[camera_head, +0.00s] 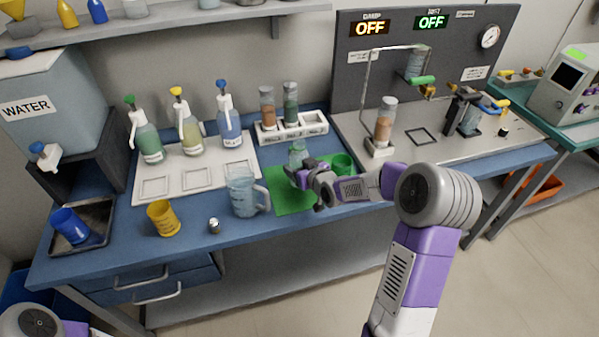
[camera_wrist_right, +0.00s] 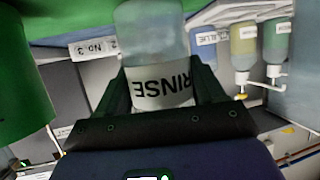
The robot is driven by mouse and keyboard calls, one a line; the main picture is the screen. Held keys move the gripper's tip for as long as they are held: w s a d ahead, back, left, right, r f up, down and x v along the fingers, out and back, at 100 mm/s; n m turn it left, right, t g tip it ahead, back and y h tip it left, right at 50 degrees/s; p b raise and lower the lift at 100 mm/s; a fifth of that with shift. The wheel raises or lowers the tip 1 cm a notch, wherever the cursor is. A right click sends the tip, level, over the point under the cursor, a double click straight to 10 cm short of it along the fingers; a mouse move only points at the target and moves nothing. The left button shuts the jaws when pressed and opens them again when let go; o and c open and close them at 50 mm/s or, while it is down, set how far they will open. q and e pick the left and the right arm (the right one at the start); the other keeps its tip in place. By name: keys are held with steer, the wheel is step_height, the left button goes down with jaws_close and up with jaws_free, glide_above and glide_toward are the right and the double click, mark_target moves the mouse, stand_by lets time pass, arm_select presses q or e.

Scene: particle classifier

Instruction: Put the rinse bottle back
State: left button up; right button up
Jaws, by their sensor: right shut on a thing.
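The rinse bottle (camera_head: 297,153) is a small pale translucent bottle at the green mat (camera_head: 290,201). My right gripper (camera_head: 302,176) is shut on it, with its lower part hidden behind the fingers in the head view. In the right wrist view, which is upside down, the bottle (camera_wrist_right: 153,40) with its RINSE label stands between the two fingers of the gripper (camera_wrist_right: 158,92). I cannot tell whether its base touches the mat. My left gripper is out of view; only part of my left arm shows at the lower left.
A green cup (camera_head: 343,164) stands close right of the gripper. A clear jug (camera_head: 242,193) is to its left. The white vial rack (camera_head: 291,128) is behind, and pump bottles stand on a white tray (camera_head: 155,185). A yellow cup (camera_head: 163,218) and small metal piece (camera_head: 214,226) are near the front edge.

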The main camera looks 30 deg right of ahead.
steer(key=shift+f, duration=0.7)
steer(key=shift+f, duration=0.1)
steer(key=o, duration=0.9)
steer(key=shift+f+b, duration=0.15)
steer(key=shift+b, duration=0.15)
steer(key=o, duration=0.4)
steer(key=shift+r, duration=0.2)
steer(key=shift+s+r+p, duration=0.15)
steer(key=shift+r+p, duration=0.05)
steer(key=shift+p, duration=0.15)
steer(key=p+v, duration=0.2)
steer(key=v, duration=0.9)
steer(key=shift+s+p, duration=0.3)
steer(key=shift+s, duration=0.05)
